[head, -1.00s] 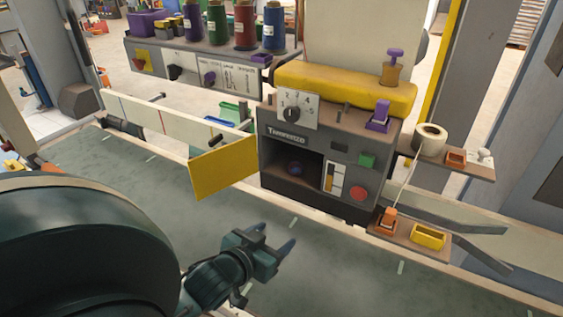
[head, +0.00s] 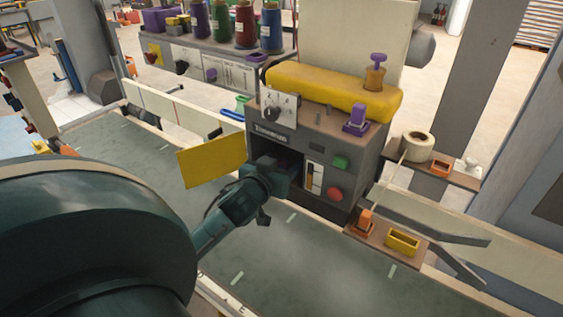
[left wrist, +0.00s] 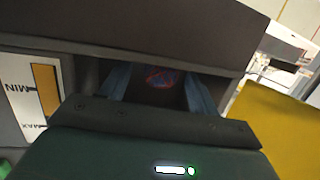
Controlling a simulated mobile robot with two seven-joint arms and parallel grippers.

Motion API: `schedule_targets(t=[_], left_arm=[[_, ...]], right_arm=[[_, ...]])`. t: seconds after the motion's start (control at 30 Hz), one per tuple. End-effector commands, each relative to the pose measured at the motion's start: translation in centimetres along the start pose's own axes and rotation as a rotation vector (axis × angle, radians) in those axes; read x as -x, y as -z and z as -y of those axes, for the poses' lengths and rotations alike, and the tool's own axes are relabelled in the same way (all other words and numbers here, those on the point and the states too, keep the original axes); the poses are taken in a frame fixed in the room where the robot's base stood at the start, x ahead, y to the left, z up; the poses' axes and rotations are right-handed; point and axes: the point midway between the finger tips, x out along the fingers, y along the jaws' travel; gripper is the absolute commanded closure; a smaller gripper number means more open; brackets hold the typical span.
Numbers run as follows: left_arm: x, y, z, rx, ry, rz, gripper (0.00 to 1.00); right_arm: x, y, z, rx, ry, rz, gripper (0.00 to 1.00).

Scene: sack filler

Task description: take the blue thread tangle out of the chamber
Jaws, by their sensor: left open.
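The blue thread tangle (left wrist: 161,77) shows in the left wrist view as a round dark blue shape with reddish strands, deep inside the dark chamber. The chamber (head: 262,153) is the opening in the front of the grey machine. My left gripper (head: 275,178) is at this opening, and its body hides most of it and the tangle in the head view. In the left wrist view the left gripper (left wrist: 158,88) has its two blue fingers apart, reaching into the chamber, one on each side of the tangle. Whether they touch it cannot be told. My right gripper is not in view.
The yellow door (head: 212,161) stands open to the left of the chamber, close to my left wrist. A red button (head: 335,194) and a green button (head: 341,162) are right of the opening. Small shelves with an orange bin and a yellow bin (head: 402,242) stick out at the right.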

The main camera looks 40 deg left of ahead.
Motion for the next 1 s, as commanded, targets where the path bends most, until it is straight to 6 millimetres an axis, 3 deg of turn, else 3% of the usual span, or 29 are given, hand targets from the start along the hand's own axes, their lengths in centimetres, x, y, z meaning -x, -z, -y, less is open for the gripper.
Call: schedule_targets(t=[0.2,0.47,1.0], left_arm=[[-2.5,0.2,0.0,-0.001,0.0,-0.001,0.38],[-2.7,0.1,0.0,-0.001,-0.001,0.0,0.39],[-2.7,0.1,0.0,0.0,-0.001,0.0,0.83]], right_arm=[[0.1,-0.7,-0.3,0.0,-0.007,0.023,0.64],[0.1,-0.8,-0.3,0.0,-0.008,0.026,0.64],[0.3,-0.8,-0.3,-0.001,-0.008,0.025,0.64]])
